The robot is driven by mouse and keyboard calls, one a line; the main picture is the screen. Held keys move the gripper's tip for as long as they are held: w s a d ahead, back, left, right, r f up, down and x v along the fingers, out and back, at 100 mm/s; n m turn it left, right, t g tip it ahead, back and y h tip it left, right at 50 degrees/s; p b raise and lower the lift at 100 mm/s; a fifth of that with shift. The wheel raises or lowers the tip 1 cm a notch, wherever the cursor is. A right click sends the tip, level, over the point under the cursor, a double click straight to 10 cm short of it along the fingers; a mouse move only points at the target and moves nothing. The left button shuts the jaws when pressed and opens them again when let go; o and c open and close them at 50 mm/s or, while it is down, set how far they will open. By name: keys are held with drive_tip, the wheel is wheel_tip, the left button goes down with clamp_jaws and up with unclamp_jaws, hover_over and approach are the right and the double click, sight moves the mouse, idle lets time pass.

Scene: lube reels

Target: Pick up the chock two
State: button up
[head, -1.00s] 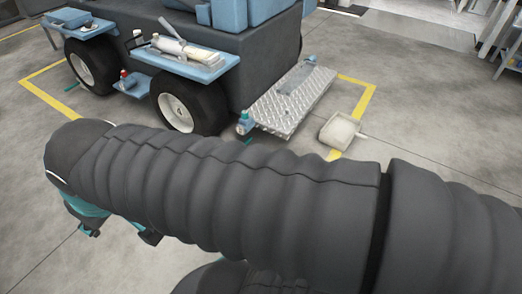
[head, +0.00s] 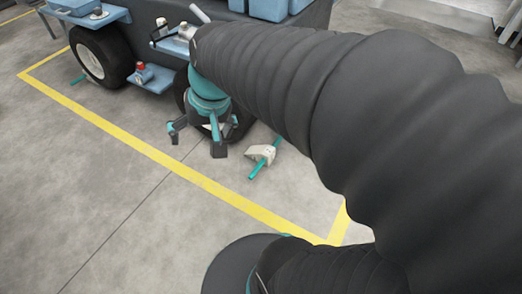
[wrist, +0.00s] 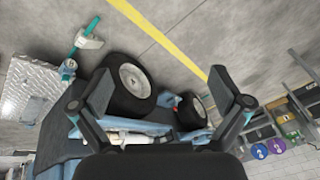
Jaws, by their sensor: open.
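A pale chock with a teal bar (head: 262,155) lies on the floor beside the nearer wheel of the cart. It also shows at upper left in the wrist view (wrist: 90,42). A second teal bar (head: 79,79) shows by the farther wheel, small and partly hidden; I cannot tell which chock is number two. My gripper (head: 203,140) points downward, open and empty, left of the pale chock and in front of the nearer wheel. Its spread fingers show in the wrist view (wrist: 160,98), with nothing between their tips.
The dark cart carries blue side shelves (head: 150,80) holding tools and a red-topped bottle (head: 141,68). A yellow line (head: 200,180) runs on the floor. A metal ramp plate (wrist: 28,88) lies near the chock. Floor at left is clear.

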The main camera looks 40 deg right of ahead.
drive_tip(key=w+d+f+m+t+y+b, duration=0.15)
drive_tip(key=w+d+f+m+y, duration=0.45)
drive_tip(key=w+d+f+m, duration=1)
drive_tip(key=w+d+f+m+t+b, duration=0.2)
drive_tip(key=w+d+f, duration=0.3)
drive_tip(key=d+f, duration=0.65)
drive_tip(key=m+t+h+b, duration=0.25)
drive_tip(key=m+t, duration=0.25)
drive_tip(key=m, duration=0.5)
approach(268, 150)
drive_tip(key=x, duration=1.3)
drive_tip(key=shift+p, duration=0.35)
drive_tip(key=shift+s, duration=0.1)
drive_tip(key=shift+c, duration=0.3)
drive_tip(key=c, duration=1.6)
